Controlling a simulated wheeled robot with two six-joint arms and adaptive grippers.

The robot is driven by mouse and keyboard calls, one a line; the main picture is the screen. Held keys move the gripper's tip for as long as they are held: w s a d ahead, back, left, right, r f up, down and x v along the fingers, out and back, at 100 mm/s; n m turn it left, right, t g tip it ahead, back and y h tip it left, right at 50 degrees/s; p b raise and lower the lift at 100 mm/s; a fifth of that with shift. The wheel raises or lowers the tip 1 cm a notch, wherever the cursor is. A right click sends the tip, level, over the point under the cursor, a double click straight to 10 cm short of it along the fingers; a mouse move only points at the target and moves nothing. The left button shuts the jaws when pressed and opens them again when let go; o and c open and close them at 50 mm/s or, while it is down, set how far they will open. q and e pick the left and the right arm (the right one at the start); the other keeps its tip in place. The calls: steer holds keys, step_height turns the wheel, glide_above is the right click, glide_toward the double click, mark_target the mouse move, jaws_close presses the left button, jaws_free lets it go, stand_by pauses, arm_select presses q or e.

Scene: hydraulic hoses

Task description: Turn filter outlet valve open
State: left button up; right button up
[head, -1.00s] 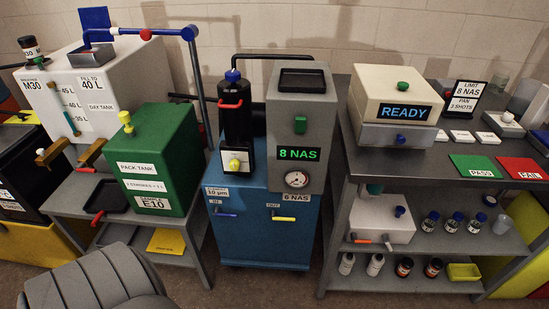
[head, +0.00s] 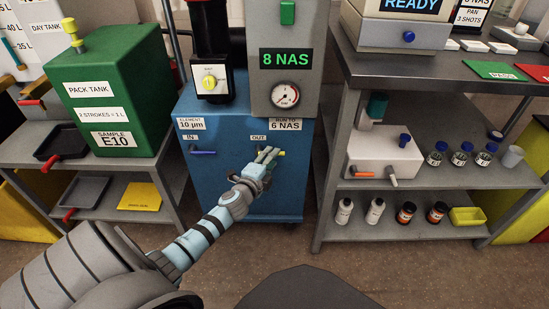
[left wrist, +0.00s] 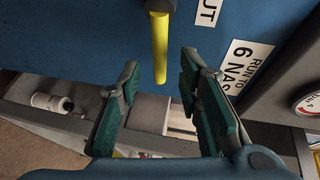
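The blue filter cart (head: 215,172) stands in the middle of the head view. Its outlet valve has a yellow handle (head: 282,153) below the OUT label (head: 258,138), mostly hidden behind my left gripper (head: 268,154). In the left wrist view the yellow handle (left wrist: 160,45) points toward the gap between the fingers of my left gripper (left wrist: 159,68). The fingers are open, one on each side of the handle's end, and no contact shows. The inlet valve's blue handle (head: 203,152) lies sideways under the IN label. My right gripper is out of view.
A pressure gauge (head: 285,94) and an 8 NAS display (head: 286,59) sit above the outlet. The green pack tank (head: 108,95) stands on a bench at left. A metal shelf unit (head: 420,178) with bottles stands close at right. Floor in front of the cart is clear.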

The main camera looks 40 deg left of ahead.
arm_select(q)
steer(key=x, duration=0.3)
steer(key=shift+s, duration=0.1)
steer(key=shift+c, duration=0.6)
jaws_close()
